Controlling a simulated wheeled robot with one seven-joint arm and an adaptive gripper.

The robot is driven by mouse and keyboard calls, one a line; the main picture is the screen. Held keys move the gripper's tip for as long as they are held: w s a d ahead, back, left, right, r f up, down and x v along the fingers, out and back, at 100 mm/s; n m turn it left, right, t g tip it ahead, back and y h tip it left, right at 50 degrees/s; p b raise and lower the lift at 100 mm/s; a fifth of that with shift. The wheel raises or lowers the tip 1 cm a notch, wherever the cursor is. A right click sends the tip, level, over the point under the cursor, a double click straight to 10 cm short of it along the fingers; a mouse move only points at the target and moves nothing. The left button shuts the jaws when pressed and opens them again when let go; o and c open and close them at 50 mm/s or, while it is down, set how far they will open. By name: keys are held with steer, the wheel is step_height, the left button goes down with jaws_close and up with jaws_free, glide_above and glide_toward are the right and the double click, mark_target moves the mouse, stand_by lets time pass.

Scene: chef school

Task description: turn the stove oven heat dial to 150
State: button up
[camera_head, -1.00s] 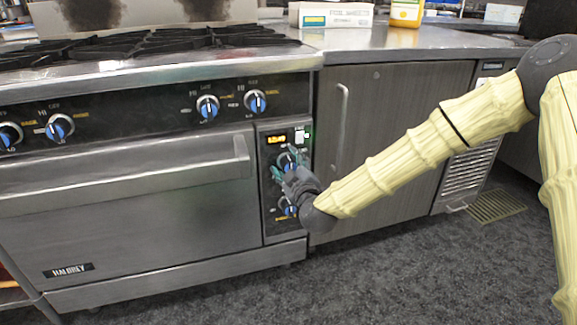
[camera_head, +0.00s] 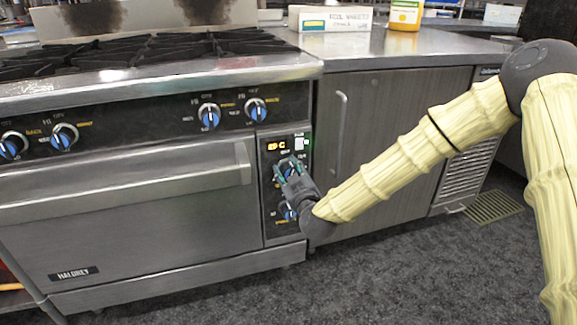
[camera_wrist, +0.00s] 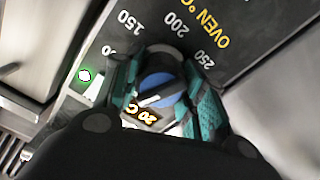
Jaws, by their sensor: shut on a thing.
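The oven heat dial (camera_head: 291,163) is the upper knob on the stove's narrow control panel. In the wrist view the dial (camera_wrist: 158,84) is blue-faced with a white pointer line, beside the upside-down marks 150, 200 and 250 and the label OVEN. The pointer's exact setting is hard to read. My gripper (camera_head: 286,172) reaches the panel from the lower right. Its two teal fingers are closed on opposite sides of the dial, as the wrist view shows (camera_wrist: 158,92). My gripper partly hides the dial in the head view.
A lit display (camera_wrist: 142,113) beside the dial seems to read 20 C. A second knob (camera_head: 287,211) is just below my gripper.

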steer(key=m+p, duration=0.2)
steer(key=m, duration=0.2)
steer(key=shift+d+r+m+p, duration=0.1)
steer(key=shift+r+m+p, duration=0.05)
steer(key=shift+m+p, duration=0.25)
steer(key=m+p, duration=0.2)
steer(key=m, duration=0.2)
steer(key=shift+d+m, duration=0.1)
steer(key=shift+m, duration=0.2)
steer(key=m+p, duration=0.1)
steer(key=m, duration=0.3)
steer(key=shift+w, duration=0.1)
steer(key=shift+d+f+m, duration=0.1)
steer(key=shift+f+m, duration=0.1)
steer(key=shift+m, duration=2.1)
steer(key=shift+p, duration=0.3)
steer(key=o, duration=1)
